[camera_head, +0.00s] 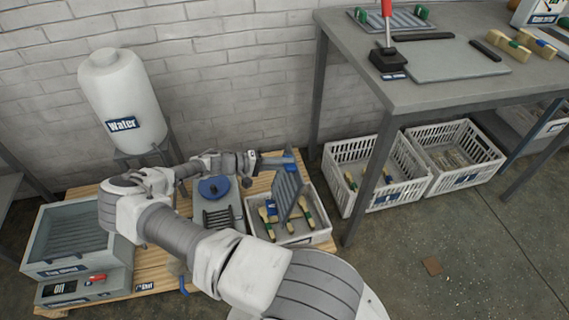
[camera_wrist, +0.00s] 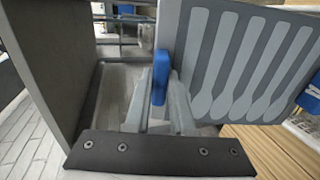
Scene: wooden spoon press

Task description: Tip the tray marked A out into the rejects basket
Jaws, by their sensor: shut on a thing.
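My gripper (camera_head: 268,162) is shut on the blue handle (camera_wrist: 160,72) of a grey tray (camera_head: 287,194). The tray is tipped steeply, nearly on edge, above a white basket (camera_head: 326,234) on the wooden pallet. In the wrist view the tray's face (camera_wrist: 245,62) has several spoon-shaped slots and shows no spoons in them. Several wooden spoons (camera_head: 270,230) with green or blue bands lie in the white basket below. I cannot read a letter on the tray or the basket's label.
A grey machine (camera_head: 75,240) with a red lever and a hotplate-like unit (camera_head: 215,188) share the pallet. A white water tank (camera_head: 122,95) stands behind. Two white baskets (camera_head: 345,150) (camera_head: 490,155) sit on the floor under the grey bench (camera_head: 450,90).

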